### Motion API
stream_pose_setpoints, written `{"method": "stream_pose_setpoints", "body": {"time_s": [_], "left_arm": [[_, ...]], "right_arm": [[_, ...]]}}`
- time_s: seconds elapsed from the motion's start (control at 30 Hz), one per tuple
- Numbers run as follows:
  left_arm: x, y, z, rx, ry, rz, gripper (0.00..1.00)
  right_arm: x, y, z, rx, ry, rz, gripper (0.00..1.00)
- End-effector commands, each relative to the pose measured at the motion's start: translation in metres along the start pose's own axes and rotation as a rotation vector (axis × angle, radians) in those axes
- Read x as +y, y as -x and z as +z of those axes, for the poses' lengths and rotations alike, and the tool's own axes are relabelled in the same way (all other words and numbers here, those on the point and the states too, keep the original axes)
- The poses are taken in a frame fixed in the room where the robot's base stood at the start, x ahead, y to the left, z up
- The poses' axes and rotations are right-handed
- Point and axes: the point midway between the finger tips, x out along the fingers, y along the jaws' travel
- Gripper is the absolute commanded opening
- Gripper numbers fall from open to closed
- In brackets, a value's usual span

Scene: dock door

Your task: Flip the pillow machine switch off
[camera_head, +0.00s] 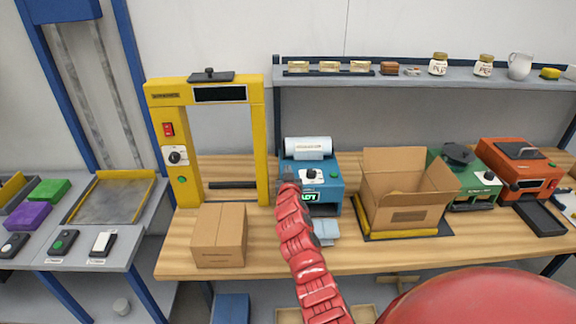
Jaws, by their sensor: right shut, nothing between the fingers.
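The pillow machine looks to be the blue machine (328,185) on the wooden bench, with a white roll (308,147) on top. Its front has a white panel with a dark knob (310,173), a green button (334,174) and a lit green display, partly covered. My red right arm reaches up from the bottom, and my right gripper (289,186) is shut and empty at the left part of the machine's front. It hides that part, and I cannot make out a switch there or tell whether the gripper touches it. My left gripper is out of view.
A yellow frame machine (259,140) with a red switch (168,129) stands left, behind a closed carton (218,236). An open carton (408,200) stands close right of the blue machine, then green (462,175) and orange (520,165) machines. A shelf (400,82) runs above.

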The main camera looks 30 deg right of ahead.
Motion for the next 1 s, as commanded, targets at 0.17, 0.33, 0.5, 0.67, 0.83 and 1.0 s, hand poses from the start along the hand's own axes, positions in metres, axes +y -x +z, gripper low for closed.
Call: {"method": "stream_pose_setpoints", "body": {"time_s": [0.17,0.33,0.5,0.67,0.83,1.0], "left_arm": [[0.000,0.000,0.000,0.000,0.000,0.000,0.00],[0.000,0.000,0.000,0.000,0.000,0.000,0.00],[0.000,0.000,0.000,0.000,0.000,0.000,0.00],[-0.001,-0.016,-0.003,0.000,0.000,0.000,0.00],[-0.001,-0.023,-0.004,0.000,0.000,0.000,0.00],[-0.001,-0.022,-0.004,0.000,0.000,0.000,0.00]], "right_arm": [[0.000,-0.003,0.012,0.003,0.000,0.000,0.00],[0.000,-0.004,0.013,0.004,0.001,0.000,0.00],[0.000,-0.004,0.013,0.003,0.001,0.000,0.00],[0.001,-0.004,0.008,-0.030,0.000,0.000,0.00],[0.001,-0.007,0.019,-0.083,0.001,0.000,0.00],[0.000,-0.007,0.018,-0.082,0.001,0.000,0.00]]}}
